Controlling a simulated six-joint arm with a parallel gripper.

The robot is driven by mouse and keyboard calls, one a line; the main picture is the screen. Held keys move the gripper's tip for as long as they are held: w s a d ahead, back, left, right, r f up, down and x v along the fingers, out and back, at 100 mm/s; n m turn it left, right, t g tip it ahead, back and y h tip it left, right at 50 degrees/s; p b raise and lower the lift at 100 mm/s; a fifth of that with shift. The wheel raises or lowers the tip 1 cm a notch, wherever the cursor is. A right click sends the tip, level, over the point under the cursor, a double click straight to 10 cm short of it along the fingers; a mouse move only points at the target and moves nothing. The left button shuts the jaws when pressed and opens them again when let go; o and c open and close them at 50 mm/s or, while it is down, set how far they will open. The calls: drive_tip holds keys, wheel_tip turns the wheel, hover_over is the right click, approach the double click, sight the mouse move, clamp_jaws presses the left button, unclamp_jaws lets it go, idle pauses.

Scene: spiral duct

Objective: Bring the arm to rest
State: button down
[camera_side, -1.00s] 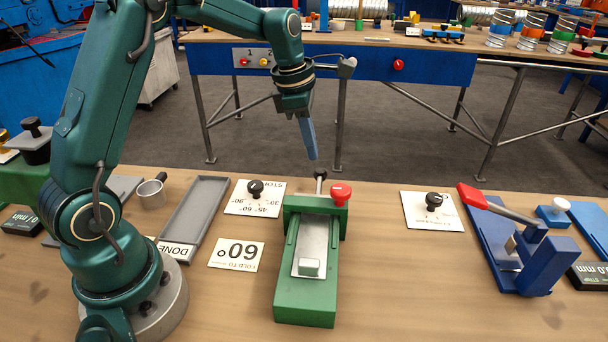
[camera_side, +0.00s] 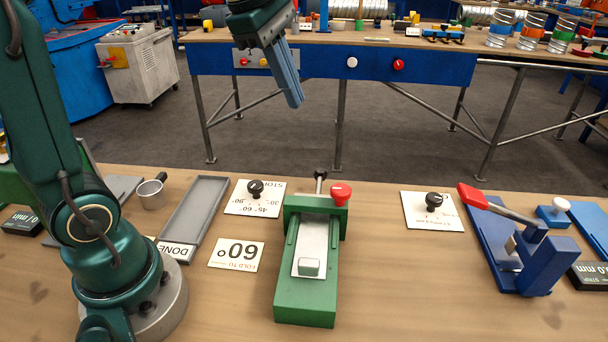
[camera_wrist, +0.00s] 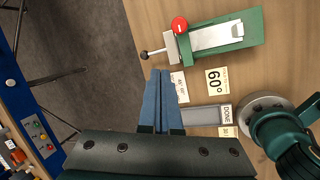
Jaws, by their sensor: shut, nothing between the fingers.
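My gripper (camera_side: 288,80) hangs in the air at the top of the side view, high above the table's far side, and its blue fingers slant down to the right. The fingers are together and hold nothing. In the wrist view, my gripper (camera_wrist: 160,76) shows its blue fingers side by side, with the bench well below them. A green folding fixture (camera_side: 305,300) with a red knob (camera_side: 340,194) and a light metal plate stands on the bench, apart from my gripper. It also shows in the wrist view (camera_wrist: 252,22).
A grey DONE tray (camera_side: 196,205), a "FOLD TO 60°" card (camera_side: 236,254) and dial cards (camera_side: 262,207) lie beside the fixture. A blue tool with a red lever (camera_side: 488,200) stands at right. A second bench (camera_side: 440,68) stands behind, across open floor.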

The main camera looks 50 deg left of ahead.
drive_tip(key=s+d+f+m, duration=0.1)
drive_tip(key=s+f+m, duration=0.2)
drive_tip(key=m, duration=0.4)
drive_tip(key=s+d+f+m+t, duration=0.1)
drive_tip(key=s+f+m, duration=0.1)
drive_tip(key=s+m, duration=0.3)
drive_tip(key=s+d+f+m, duration=0.1)
drive_tip(key=s+f+m, duration=0.2)
drive_tip(key=m, duration=0.7)
drive_tip(key=shift+s+f+m+y, duration=0.3)
drive_tip(key=shift+s, duration=0.6)
drive_tip(key=c, duration=1.5)
unclamp_jaws()
drive_tip(key=shift+c, duration=0.2)
